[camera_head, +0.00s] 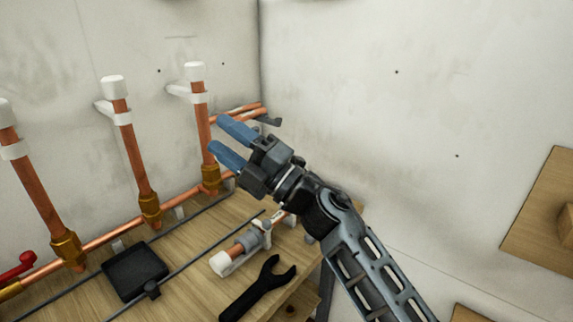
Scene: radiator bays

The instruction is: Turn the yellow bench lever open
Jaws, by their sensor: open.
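I see no yellow lever in the head view; it may be hidden behind my arm or out of the picture. My gripper (218,133) has blue fingers that stand apart with nothing between them. It is in front of the wall corner, near the rightmost upright copper pipe (203,125). A short pipe piece with a grey fitting (247,242) and white end lies on the wooden bench (200,238), below my gripper in the picture. My forearm covers part of the bench's right end. A red lever (18,266) shows at the far left edge.
A black wrench (258,290) lies at the bench's front. A dark square pad (134,272) and thin dark rods lie to its left. Several upright copper pipes with brass fittings (150,210) line the left wall. The right wall near my arm is bare.

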